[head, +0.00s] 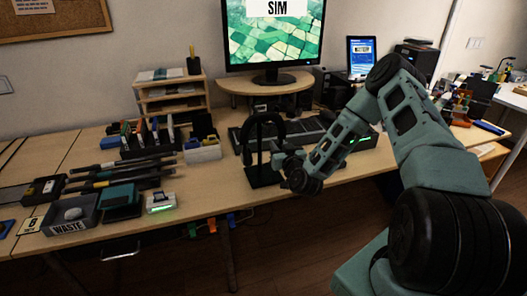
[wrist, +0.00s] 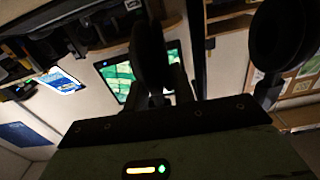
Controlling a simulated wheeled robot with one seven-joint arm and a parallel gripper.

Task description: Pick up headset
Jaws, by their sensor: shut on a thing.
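The headset (head: 264,118) is black, with its arched headband near the top of a dark stand (head: 262,178) on the desk. My gripper (head: 279,160) is at the headset's right side, shut on it. In the wrist view, a dark rounded part of the headset (wrist: 151,55) sits at the fingers, and another dark round part (wrist: 278,40) is at the upper right. The headset looks to be still at the stand; whether it is clear of it I cannot tell.
A keyboard (head: 308,133) lies behind the headset, below the monitor (head: 275,40). A white bin (head: 203,152) stands to the left. A WASTE tray (head: 70,226) and dark tools are farther left. The desk's front edge runs just before the stand.

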